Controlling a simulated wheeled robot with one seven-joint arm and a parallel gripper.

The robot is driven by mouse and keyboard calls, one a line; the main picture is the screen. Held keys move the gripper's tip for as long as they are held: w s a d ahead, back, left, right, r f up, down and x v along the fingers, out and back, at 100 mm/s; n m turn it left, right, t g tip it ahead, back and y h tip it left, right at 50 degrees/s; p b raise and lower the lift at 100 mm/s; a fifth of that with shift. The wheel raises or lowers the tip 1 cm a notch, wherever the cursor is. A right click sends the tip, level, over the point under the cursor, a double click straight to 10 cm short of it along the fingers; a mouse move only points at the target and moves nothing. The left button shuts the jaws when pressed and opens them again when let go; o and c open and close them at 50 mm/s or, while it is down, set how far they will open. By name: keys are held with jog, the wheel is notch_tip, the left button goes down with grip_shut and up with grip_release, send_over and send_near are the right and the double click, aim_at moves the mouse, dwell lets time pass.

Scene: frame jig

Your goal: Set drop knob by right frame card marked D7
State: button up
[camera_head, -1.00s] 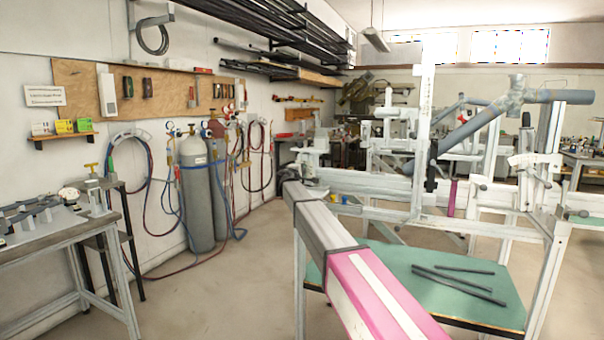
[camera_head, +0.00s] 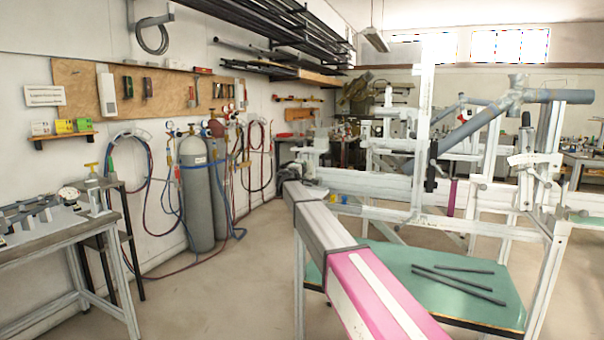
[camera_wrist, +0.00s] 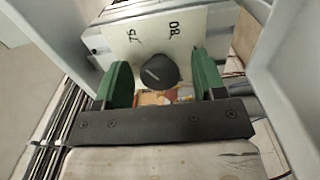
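In the wrist view a dark round knob (camera_wrist: 160,72) with a short pale line on its face is in front of a cream card (camera_wrist: 200,50). The card carries rotated handwriting; one mark looks like "08" or "D8", the other is unclear. My gripper (camera_wrist: 161,88) has its two green fingers spread, one on each side of the knob. A gap shows between each finger and the knob, so the fingers look open and apart from it. In the head view I cannot make out the knob, the card or my gripper.
Pale frame members (camera_wrist: 296,70) flank my gripper closely in the wrist view. In the head view a white frame jig (camera_head: 490,195) with grey tubes (camera_head: 480,120) stands at right, above a green table (camera_head: 400,265) with dark rods. Gas cylinders (camera_head: 195,190) stand along the left wall.

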jog(key=v, duration=1)
jog(key=shift+s, duration=0.35)
jog(key=shift+s+a, duration=0.1)
jog(key=shift+a, duration=0.05)
